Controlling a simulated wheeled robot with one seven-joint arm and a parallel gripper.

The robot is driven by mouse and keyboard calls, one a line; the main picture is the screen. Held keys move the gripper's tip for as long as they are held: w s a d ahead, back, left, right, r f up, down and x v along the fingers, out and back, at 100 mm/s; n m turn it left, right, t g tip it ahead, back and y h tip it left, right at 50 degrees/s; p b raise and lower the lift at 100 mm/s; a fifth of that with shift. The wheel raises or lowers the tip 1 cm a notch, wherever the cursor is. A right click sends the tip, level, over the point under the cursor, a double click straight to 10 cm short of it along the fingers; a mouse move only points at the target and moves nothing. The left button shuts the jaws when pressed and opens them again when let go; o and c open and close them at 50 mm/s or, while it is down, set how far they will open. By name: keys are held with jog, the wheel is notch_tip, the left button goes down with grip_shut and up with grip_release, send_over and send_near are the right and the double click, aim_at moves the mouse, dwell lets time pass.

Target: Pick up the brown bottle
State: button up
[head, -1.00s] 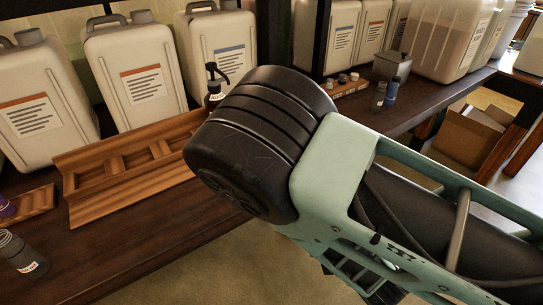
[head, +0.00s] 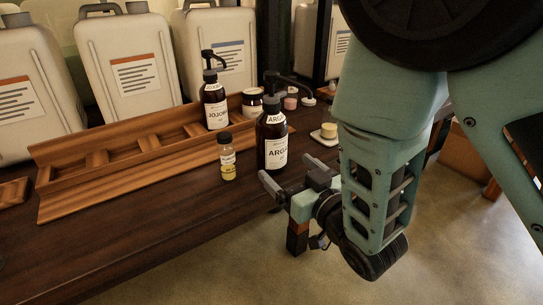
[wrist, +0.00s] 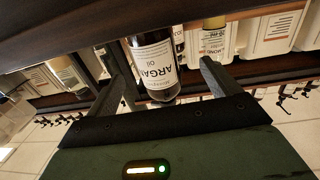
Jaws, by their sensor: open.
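A dark brown bottle labelled ARGAN (head: 271,147) with a black pump top stands upright near the front edge of the dark wooden counter. A second dark brown pump bottle labelled JOJOBA (head: 214,104) stands behind it to the left, at the wooden rack. My gripper (head: 292,184) is open and empty, low in front of the argan bottle. In the wrist view, the argan bottle (wrist: 157,62) shows upside down between the fingers of my gripper (wrist: 164,68); I cannot tell whether they touch it.
A small bottle with yellow contents (head: 228,158) stands left of the argan bottle, close by. A wooden rack (head: 125,155) runs behind. White jugs (head: 130,65) line the back. A pale block on a dish (head: 328,131) stands to the right.

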aim_at(277, 158)
jog(key=shift+w+f+b, duration=0.15)
jog(key=shift+f+b, duration=0.1)
jog(key=shift+b, duration=0.25)
jog(key=x, duration=0.4)
jog(key=shift+r, duration=0.3)
jog(key=shift+d+x, duration=0.15)
jog(key=shift+x, duration=1.4)
jog(key=shift+d+x, duration=0.1)
jog(key=shift+x, duration=1.45)
jog(key=shift+w, duration=0.15)
jog(key=c, duration=1.5)
